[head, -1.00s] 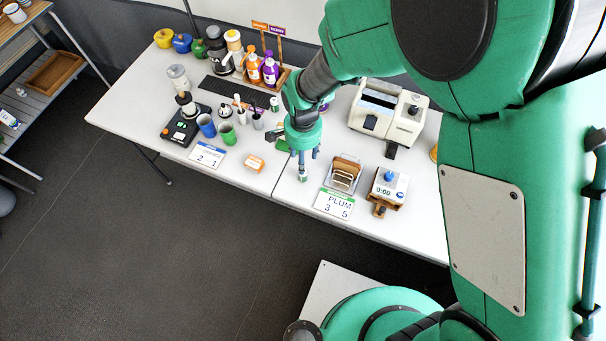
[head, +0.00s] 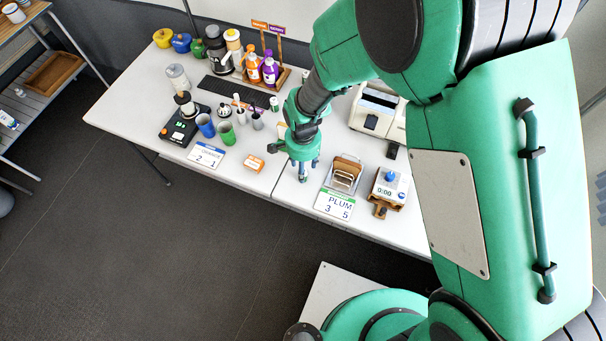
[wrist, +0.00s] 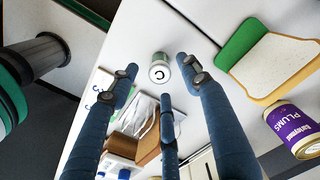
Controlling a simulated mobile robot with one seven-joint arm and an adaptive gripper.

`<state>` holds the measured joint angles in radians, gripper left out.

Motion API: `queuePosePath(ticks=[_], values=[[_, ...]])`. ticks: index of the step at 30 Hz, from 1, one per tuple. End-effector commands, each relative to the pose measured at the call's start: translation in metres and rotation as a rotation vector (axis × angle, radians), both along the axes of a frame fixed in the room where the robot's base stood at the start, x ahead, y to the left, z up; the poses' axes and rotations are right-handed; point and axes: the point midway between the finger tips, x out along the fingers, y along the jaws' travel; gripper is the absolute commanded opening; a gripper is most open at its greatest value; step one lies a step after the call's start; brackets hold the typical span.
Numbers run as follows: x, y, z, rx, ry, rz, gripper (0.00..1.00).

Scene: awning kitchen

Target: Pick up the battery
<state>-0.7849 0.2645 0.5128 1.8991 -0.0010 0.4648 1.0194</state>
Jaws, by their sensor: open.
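The battery (wrist: 159,70), a small upright cylinder with a pale round top marked with a dark C, stands on the white table (wrist: 138,30) in the wrist view. My gripper (wrist: 158,78) is open around it, with blue fingers to its left and right and another below it in the picture. I see no finger touching it. In the head view my gripper (head: 302,168) points down near the table's front edge, left of the toast rack. The battery is hard to make out there beneath the fingers.
An orange box (head: 252,163) lies left. In the wrist view a purple plums can (wrist: 292,130) and a green-edged cream piece (wrist: 270,65) lie right.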

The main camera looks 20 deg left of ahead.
Motion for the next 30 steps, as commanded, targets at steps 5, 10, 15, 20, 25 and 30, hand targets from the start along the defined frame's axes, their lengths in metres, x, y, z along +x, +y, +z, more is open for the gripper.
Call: queuePosePath(ticks=[5, 10, 15, 20, 25, 30], values=[[0.000, -0.001, -0.023, -0.002, 0.003, 0.000, 0.47], [0.000, 0.000, -0.040, -0.002, 0.001, 0.000, 0.47], [0.000, 0.000, -0.046, -0.001, 0.001, 0.000, 0.47], [0.000, 0.000, -0.045, -0.001, 0.001, 0.000, 0.47], [0.000, 0.000, -0.045, -0.001, 0.001, 0.000, 0.47], [0.000, 0.000, -0.045, -0.001, 0.001, 0.000, 0.47]])
